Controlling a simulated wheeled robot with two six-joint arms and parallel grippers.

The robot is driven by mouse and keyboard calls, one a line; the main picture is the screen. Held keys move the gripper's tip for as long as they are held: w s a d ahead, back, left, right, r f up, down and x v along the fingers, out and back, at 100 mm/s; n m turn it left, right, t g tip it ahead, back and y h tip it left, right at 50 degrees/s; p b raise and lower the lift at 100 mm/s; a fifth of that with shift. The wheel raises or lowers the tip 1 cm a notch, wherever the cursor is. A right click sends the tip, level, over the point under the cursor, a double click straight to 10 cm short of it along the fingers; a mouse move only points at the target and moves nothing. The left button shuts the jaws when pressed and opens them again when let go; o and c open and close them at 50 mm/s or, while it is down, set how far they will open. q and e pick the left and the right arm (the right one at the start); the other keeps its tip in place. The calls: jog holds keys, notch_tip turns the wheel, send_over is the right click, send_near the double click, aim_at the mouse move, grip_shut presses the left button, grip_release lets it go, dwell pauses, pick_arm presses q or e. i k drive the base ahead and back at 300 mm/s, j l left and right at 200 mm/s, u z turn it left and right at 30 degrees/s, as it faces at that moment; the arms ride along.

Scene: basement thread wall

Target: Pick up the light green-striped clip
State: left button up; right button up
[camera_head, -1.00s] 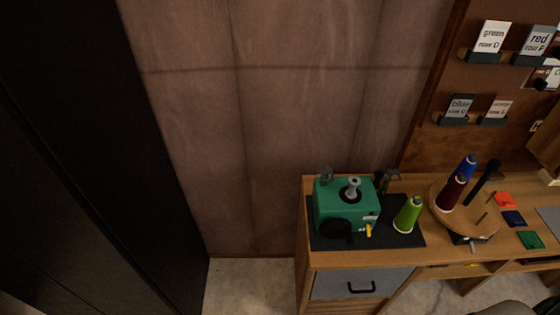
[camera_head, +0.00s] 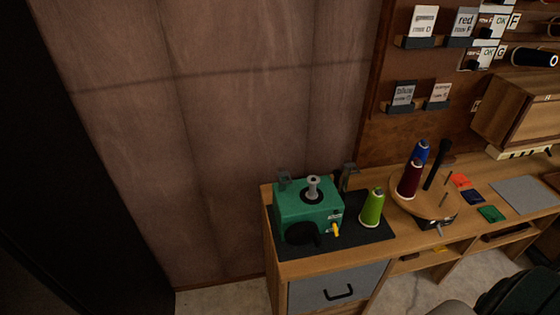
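I cannot make out a light green-striped clip in the head view. A cream rail (camera_head: 520,152) with several small dark marks sits under the wooden cabinet at the right; its details are too small to tell. Neither of my grippers is in view.
A wooden desk (camera_head: 395,245) holds a green machine (camera_head: 308,212), a lime thread cone (camera_head: 372,208), a round wooden stand (camera_head: 436,207) with red (camera_head: 410,181) and blue (camera_head: 420,151) cones, and a grey mat (camera_head: 525,195). A wooden cabinet (camera_head: 515,110) is mounted above. A dark panel (camera_head: 60,180) stands left.

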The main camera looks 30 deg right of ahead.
aim_at(379, 191)
jog(key=z, duration=1.55)
